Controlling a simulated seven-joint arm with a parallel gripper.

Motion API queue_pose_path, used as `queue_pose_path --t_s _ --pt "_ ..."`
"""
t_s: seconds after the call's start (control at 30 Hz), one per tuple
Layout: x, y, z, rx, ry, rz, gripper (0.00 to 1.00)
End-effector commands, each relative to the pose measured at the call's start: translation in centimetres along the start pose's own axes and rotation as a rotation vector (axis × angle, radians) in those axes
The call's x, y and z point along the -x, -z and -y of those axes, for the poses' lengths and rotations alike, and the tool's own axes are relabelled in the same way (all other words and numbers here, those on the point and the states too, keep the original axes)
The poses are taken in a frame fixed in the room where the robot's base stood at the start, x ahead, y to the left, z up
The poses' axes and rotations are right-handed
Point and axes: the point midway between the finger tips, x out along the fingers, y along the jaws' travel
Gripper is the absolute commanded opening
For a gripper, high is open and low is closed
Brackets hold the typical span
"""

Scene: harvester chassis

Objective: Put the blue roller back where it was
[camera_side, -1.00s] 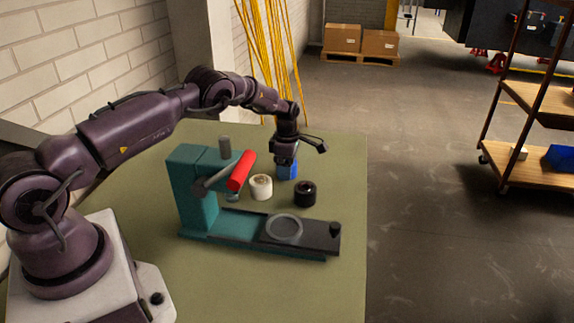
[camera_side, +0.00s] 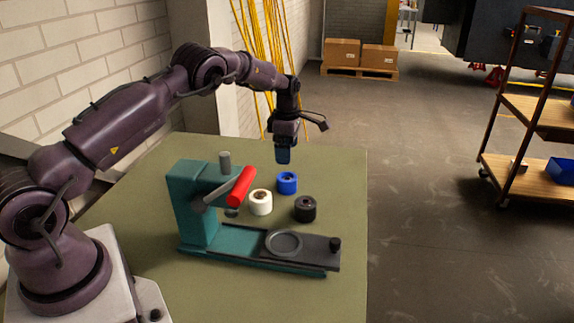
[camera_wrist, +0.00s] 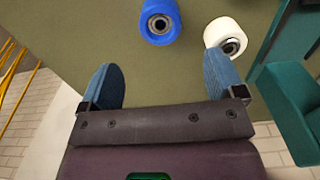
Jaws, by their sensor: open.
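The blue roller (camera_side: 287,183) stands upright on the green table top, behind the black roller and to the right of the white one. In the wrist view the blue roller (camera_wrist: 160,20) shows at the top, beyond my fingertips, with its metal centre facing up. My gripper (camera_side: 283,156) is above the blue roller, clear of it and pointing down. In the wrist view my gripper's (camera_wrist: 163,88) two blue fingers are spread wide with nothing between them.
A white roller (camera_side: 260,203) and a black roller (camera_side: 305,209) stand close by. A teal press (camera_side: 189,203) with a red handle (camera_side: 241,186) and a round plate (camera_side: 284,243) stands in front. The table (camera_side: 335,170) is clear to the right and behind.

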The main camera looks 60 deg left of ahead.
Motion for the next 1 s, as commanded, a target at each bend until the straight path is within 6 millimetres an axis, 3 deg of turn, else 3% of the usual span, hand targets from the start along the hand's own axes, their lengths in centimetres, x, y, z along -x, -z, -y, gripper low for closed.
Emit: queue_pose_path --t_s 0.37,0.47,0.53,0.67,0.8,1.0 --pt "3.1 -0.2 0.3 -0.033 -0.008 0.008 0.88" --pt "6.3 -0.7 1.3 -0.136 -0.031 0.030 0.88" --pt "9.5 -1.0 2.7 -0.251 -0.057 0.051 0.88" --pt "15.6 -1.3 6.8 -0.525 -0.117 0.083 0.88" --pt "20.9 -1.0 12.4 -0.841 -0.192 0.099 0.88" --pt "25.7 0.9 21.4 -1.312 -0.318 0.075 0.88"
